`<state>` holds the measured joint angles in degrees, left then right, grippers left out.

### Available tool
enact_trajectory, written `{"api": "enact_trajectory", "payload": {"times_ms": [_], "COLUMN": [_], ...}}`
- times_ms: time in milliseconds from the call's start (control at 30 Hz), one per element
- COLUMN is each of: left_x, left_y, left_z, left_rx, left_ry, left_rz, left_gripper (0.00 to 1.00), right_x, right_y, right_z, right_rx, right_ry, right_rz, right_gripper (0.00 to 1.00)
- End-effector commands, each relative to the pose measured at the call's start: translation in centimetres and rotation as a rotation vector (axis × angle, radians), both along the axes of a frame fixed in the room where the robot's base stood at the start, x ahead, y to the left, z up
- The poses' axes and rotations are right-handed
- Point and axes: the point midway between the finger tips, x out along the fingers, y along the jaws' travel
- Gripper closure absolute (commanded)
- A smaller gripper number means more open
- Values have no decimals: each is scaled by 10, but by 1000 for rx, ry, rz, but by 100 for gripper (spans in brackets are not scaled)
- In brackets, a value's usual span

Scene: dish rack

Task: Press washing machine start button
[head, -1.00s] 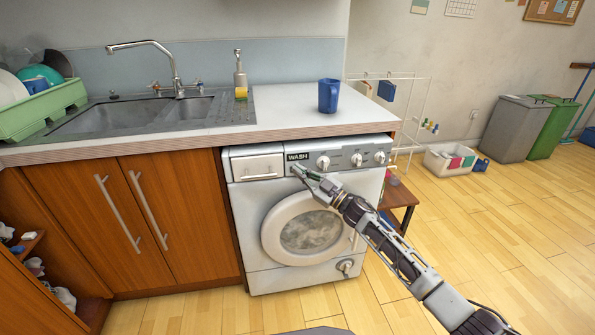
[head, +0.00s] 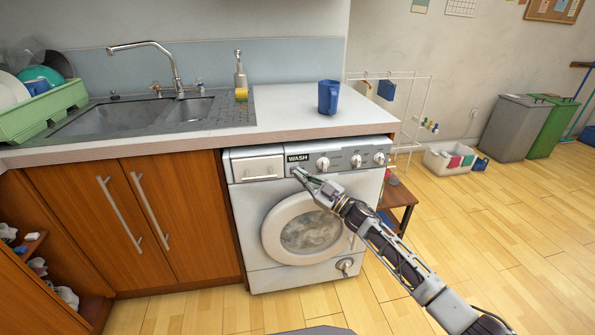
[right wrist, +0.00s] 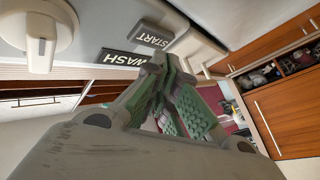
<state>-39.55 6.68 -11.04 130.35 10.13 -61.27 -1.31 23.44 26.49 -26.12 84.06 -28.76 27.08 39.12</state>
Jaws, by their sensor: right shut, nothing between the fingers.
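The white washing machine (head: 262,225) stands under the counter, its control panel along the top edge. A dark WASH label (head: 298,157) is on the panel; it also shows in the right wrist view (right wrist: 122,58). Beside it in that view is a dark START label (right wrist: 153,36). My right gripper (head: 297,172) is shut and empty, its tips at the panel just below the WASH label. In the right wrist view its tips (right wrist: 155,65) appear close to the START label. I cannot tell whether they touch the panel. The start button itself is not clearly visible. My left gripper is out of view.
Several white knobs (head: 323,163) are on the panel to the right of the label. A drawer (head: 258,168) is on its left. The counter above holds a blue mug (head: 328,96). A wooden stool (head: 398,196) stands right of the machine.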

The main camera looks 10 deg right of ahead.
Motion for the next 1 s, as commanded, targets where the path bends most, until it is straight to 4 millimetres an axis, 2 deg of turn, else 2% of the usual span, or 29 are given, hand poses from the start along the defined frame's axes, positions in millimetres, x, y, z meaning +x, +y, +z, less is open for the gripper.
{"api": "enact_trajectory", "payload": {"times_ms": [367,1000], "left_x": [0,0], "left_y": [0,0], "left_z": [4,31], "left_rx": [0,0], "left_ry": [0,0], "left_rz": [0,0], "left_gripper": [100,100], "right_x": [-5,-43], "right_y": [0,-1], "right_z": [0,1], "right_rx": [0,1], "right_ry": [3,1], "right_rz": [0,1], "right_gripper": [100,100]}}
